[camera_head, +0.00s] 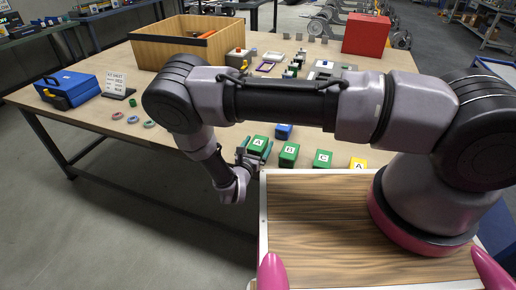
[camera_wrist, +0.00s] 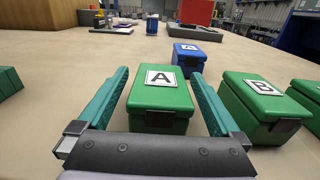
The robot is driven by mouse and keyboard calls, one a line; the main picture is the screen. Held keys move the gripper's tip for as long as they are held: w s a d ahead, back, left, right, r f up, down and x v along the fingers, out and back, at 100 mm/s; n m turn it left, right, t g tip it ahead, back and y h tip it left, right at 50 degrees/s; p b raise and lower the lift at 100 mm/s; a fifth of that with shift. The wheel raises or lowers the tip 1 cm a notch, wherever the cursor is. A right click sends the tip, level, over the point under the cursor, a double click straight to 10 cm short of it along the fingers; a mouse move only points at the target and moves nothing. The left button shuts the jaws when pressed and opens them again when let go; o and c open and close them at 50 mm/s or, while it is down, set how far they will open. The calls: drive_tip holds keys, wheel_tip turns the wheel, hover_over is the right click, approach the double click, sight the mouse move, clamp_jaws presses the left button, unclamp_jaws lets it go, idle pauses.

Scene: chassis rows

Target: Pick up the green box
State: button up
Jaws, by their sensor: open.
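A green box with a white "A" label (camera_wrist: 160,100) sits on the table between the two fingers of my gripper (camera_wrist: 158,105) in the wrist view. The fingers are open, one on each side of the box, with a gap showing on each side. In the head view the same green box (camera_head: 257,144) is at the table's near edge, with my gripper (camera_head: 252,152) around it. To its right are a green box labelled "B" (camera_wrist: 262,103) and a green box labelled "C" (camera_head: 322,160).
A small blue box (camera_wrist: 188,54) stands behind box A. A yellow box (camera_head: 358,164) is farther right. A wooden crate (camera_head: 160,50), a blue case (camera_head: 68,90) and a red box (camera_head: 366,34) stand on the table (camera_head: 100,106).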

clamp_jaws()
